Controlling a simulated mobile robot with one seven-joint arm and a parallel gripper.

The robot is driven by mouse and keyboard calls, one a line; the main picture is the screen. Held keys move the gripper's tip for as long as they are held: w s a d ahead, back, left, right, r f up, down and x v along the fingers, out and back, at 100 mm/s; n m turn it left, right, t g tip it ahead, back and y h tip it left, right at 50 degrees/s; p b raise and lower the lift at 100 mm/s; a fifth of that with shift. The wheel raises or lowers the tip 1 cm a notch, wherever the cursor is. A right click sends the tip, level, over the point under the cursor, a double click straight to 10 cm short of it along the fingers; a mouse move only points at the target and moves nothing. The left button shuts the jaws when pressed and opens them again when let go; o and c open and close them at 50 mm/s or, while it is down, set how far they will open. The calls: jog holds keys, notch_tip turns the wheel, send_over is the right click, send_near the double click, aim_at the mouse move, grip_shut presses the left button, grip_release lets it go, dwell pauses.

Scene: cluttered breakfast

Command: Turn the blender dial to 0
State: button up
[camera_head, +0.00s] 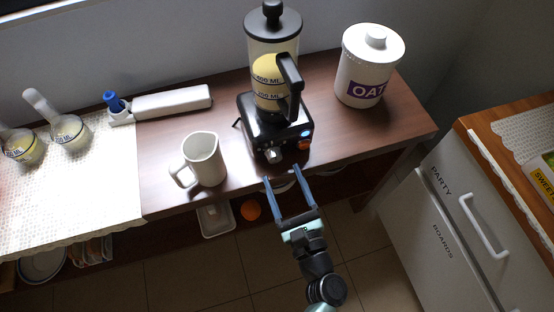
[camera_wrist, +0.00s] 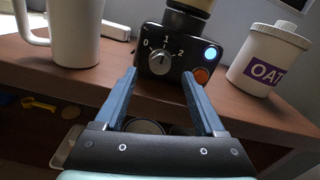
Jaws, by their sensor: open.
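The blender (camera_head: 268,125) stands upright on the wooden counter, with a black base, clear jug and black lid. Its front panel carries a silver dial (camera_wrist: 159,61) marked 0, 1 and 2 in the wrist view; I cannot tell clearly which mark it points to. A glowing blue light (camera_wrist: 210,54) and an orange button (camera_wrist: 202,75) are right of the dial. My gripper (camera_head: 282,174) is open and empty, just in front of the counter's front edge. In the wrist view my gripper (camera_wrist: 159,76) faces the panel, its blue fingers either side of the dial in the picture and apparently short of it.
A white pitcher (camera_head: 207,162) stands left of the blender, and a white oat canister (camera_head: 361,75) stands to its right. A white power strip (camera_head: 172,101) lies behind left.

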aim_at(276, 160)
jog(key=shift+x, duration=2.4)
grip_shut()
